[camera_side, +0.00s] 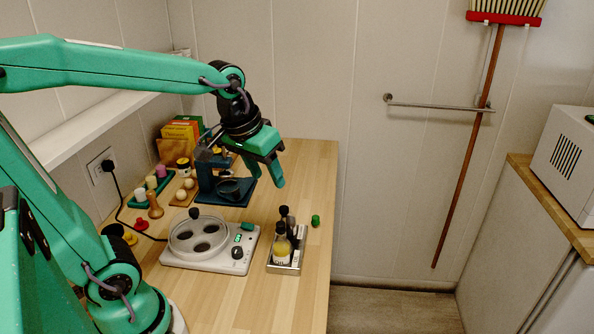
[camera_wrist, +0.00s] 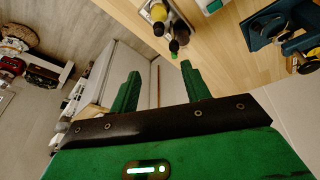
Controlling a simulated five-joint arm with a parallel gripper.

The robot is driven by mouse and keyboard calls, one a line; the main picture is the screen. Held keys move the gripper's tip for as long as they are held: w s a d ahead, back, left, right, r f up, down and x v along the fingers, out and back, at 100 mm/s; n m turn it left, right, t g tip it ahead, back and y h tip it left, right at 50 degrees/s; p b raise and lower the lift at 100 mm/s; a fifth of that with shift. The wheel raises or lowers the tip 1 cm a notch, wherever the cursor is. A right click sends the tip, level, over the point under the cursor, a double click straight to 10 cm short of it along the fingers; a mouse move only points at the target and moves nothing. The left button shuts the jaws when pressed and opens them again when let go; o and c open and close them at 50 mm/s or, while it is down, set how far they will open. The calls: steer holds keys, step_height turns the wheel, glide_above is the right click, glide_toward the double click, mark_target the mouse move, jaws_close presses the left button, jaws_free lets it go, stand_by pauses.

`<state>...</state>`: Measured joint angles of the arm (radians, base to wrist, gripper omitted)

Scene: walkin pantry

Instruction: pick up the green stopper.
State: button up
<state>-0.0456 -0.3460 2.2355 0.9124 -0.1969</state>
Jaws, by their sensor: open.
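The green stopper (camera_side: 315,220) is small and stands on the wooden counter, to the right of the metal tray with bottles. In the wrist view the green stopper (camera_wrist: 174,55) shows small beside the dark bottle tops, near the tip of the right finger in the picture. My gripper (camera_side: 268,172) is high above the counter, up and left of the stopper, with its fingers pointing down. In the wrist view my gripper (camera_wrist: 160,69) has its two green fingers wide apart with nothing between them.
A metal tray (camera_side: 285,268) with several bottles stands close left of the stopper. A white device (camera_side: 212,262) with a round clear dish lies further left. A dark blue stand (camera_side: 206,172) is behind, near my gripper. The counter right of the stopper is bare up to its edge.

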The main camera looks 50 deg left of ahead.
steer(key=w+a+f+n+g, duration=0.25)
steer(key=w+f, duration=0.25)
steer(key=w, duration=0.5)
steer(key=n+g, duration=0.1)
steer(key=n, duration=0.3)
glide_above(316, 217)
steer(key=shift+m, duration=0.25)
steer(key=f, duration=1.1)
steer(key=shift+s+a, duration=0.1)
steer(key=shift+s, duration=0.25)
steer(key=shift+w+a+f, duration=0.1)
steer(key=shift+w+f, duration=0.1)
steer(key=shift+f, duration=1.45)
steer(key=shift+w+f, duration=0.15)
steer(key=shift+f, duration=2.45)
jaws_close()
